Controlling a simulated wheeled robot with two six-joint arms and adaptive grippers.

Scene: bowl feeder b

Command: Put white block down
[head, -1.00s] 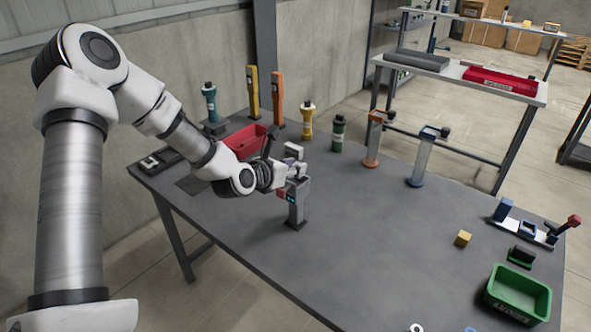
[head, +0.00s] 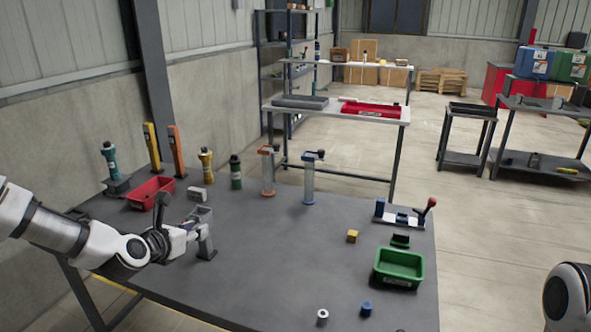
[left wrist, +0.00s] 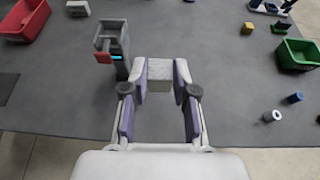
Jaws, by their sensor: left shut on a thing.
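My left gripper (left wrist: 160,84) is shut on a pale white-grey block (left wrist: 160,70), which sits between its fingertips in the left wrist view. In the head view the left gripper (head: 189,233) is beside a grey stand (head: 206,238), and the held block cannot be made out clearly. The stand (left wrist: 112,45), with an open top and a small blue light, is left of the fingers in the wrist view. The block's height above the table is hard to tell. Another whitish block (head: 197,193) lies on the table behind the stand. My right gripper is out of view.
The grey table (head: 290,245) has free room in its middle. A red bin (head: 150,192) and several upright bottles and posts stand along the back. At the right are a yellow block (head: 352,236), a green bin (head: 399,268) and a lever fixture (head: 404,217).

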